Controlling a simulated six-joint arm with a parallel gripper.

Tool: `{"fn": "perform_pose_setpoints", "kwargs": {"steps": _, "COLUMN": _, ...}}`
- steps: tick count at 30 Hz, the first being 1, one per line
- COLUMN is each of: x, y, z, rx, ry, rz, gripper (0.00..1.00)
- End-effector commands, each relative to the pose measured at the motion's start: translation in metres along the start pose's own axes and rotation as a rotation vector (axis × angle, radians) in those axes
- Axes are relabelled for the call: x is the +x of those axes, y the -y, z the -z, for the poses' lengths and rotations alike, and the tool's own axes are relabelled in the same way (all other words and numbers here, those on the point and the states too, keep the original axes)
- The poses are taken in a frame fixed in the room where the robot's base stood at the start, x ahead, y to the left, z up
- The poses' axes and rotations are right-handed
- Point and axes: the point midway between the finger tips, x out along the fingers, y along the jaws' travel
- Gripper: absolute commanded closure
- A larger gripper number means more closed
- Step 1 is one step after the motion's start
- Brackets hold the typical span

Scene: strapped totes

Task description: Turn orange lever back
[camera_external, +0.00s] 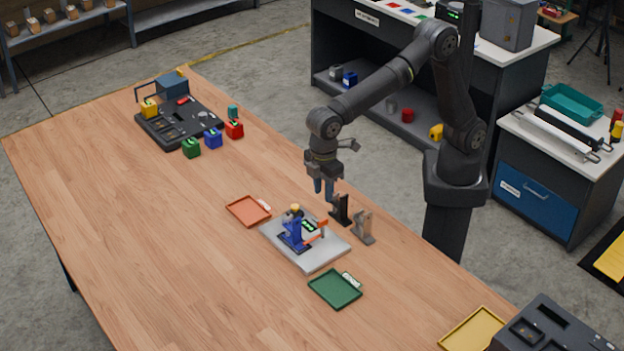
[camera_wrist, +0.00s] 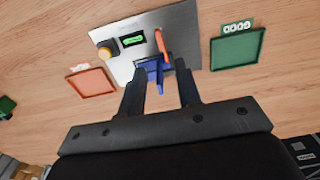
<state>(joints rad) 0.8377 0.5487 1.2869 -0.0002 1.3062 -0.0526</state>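The orange lever (camera_external: 317,237) is on a grey plate (camera_external: 318,261) on the wooden table, beside a blue clamp-like part (camera_external: 292,236). In the wrist view the orange lever (camera_wrist: 161,44) stands out beyond my fingertips, and the blue part (camera_wrist: 153,70) lies near the gap between them. My gripper (camera_external: 325,190) hangs above and behind the plate, pointing down. In the wrist view its two fingers (camera_wrist: 160,95) are apart with nothing between them. A yellow-orange knob (camera_wrist: 108,49) and a lit green display (camera_wrist: 132,40) are on the same plate.
An orange tray (camera_external: 248,211) and a green tray (camera_external: 335,289) flank the plate. A black stand (camera_external: 341,209) and a grey stand (camera_external: 363,227) are close to my gripper. Coloured blocks and a black station (camera_external: 180,122) are farther left. The table's front left is clear.

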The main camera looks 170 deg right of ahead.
Motion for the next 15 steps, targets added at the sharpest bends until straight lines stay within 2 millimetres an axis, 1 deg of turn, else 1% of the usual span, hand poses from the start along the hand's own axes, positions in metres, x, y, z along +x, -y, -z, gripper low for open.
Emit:
{"fn": "perform_pose_setpoints", "kwargs": {"steps": 1, "x": 0.012, "y": 0.000, "z": -0.001, "rx": 0.000, "ry": 0.004, "rz": 0.000, "gripper": 0.69}}
{"fn": "perform_pose_setpoints", "kwargs": {"steps": 3, "x": 0.028, "y": 0.000, "z": -0.001, "rx": 0.000, "ry": 0.005, "rz": 0.000, "gripper": 0.69}}
{"fn": "perform_pose_setpoints", "kwargs": {"steps": 9, "x": 0.068, "y": 0.000, "z": -0.001, "rx": 0.000, "ry": 0.004, "rz": 0.000, "gripper": 0.69}}
{"fn": "perform_pose_setpoints", "kwargs": {"steps": 12, "x": 0.083, "y": 0.000, "z": 0.000, "rx": 0.000, "ry": 0.003, "rz": 0.000, "gripper": 0.69}}
{"fn": "perform_pose_setpoints", "kwargs": {"steps": 15, "x": 0.093, "y": 0.000, "z": 0.000, "rx": 0.000, "ry": 0.001, "rz": 0.000, "gripper": 0.69}}
